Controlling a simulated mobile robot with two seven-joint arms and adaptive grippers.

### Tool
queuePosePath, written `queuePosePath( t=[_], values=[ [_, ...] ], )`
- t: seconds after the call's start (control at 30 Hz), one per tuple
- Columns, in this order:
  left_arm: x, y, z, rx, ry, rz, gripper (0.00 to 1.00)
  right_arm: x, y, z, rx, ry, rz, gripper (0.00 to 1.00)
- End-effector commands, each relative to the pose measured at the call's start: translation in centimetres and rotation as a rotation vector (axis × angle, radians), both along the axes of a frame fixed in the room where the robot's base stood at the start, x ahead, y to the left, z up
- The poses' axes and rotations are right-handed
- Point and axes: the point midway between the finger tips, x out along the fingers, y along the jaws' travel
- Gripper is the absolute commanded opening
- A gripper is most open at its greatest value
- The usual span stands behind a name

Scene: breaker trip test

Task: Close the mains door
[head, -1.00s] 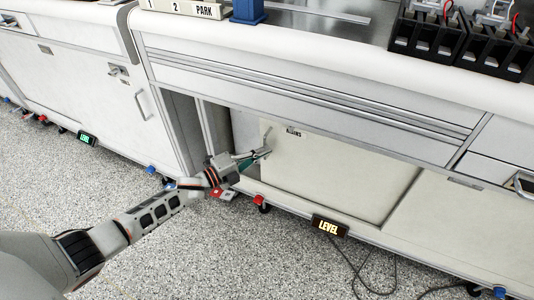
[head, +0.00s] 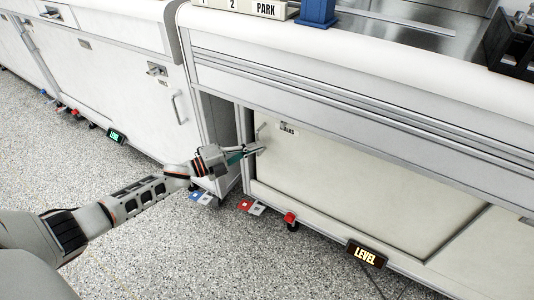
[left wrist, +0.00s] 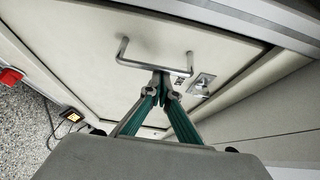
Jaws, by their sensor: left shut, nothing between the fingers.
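The mains door (head: 345,180) is a cream panel in the low front of the bench. It sits about in line with its frame; I cannot tell whether it is fully flush or latched. It also shows in the left wrist view (left wrist: 75,50), with a metal bar handle (left wrist: 150,66) and a small latch plate (left wrist: 201,86). In the head view the handle (head: 260,130) is near its left edge. My left gripper (head: 258,149) is shut and empty, its fingertips (left wrist: 161,77) at the handle bar. Contact is unclear. My right gripper is not in view.
A dark open recess (head: 219,125) lies left of the door post. A LEVEL sign (head: 366,254) and a red-topped caster (head: 290,219) stand below the door. Another cabinet (head: 120,85) is at left. Speckled floor (head: 200,260) is open in front.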

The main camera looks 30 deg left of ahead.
Motion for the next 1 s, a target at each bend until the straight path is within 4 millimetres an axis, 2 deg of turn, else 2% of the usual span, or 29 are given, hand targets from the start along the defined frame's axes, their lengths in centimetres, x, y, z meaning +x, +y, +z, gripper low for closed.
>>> queuePosePath(
  t=[0.03,0.1,0.3,0.77,1.0],
  values=[
    [-0.1,0.9,-0.6,0.004,0.006,0.004,0.00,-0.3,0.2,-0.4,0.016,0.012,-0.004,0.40],
    [-0.1,1.5,-0.4,0.003,0.005,0.003,0.00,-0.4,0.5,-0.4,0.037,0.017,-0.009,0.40],
    [0.0,2.4,-0.1,0.002,0.001,0.003,0.00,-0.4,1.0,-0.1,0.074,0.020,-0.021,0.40],
    [0.2,2.9,0.2,0.004,-0.001,0.010,0.00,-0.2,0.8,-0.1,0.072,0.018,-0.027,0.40],
    [0.0,1.9,0.2,0.001,-0.002,0.006,0.00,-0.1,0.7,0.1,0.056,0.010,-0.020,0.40]
  ],
)
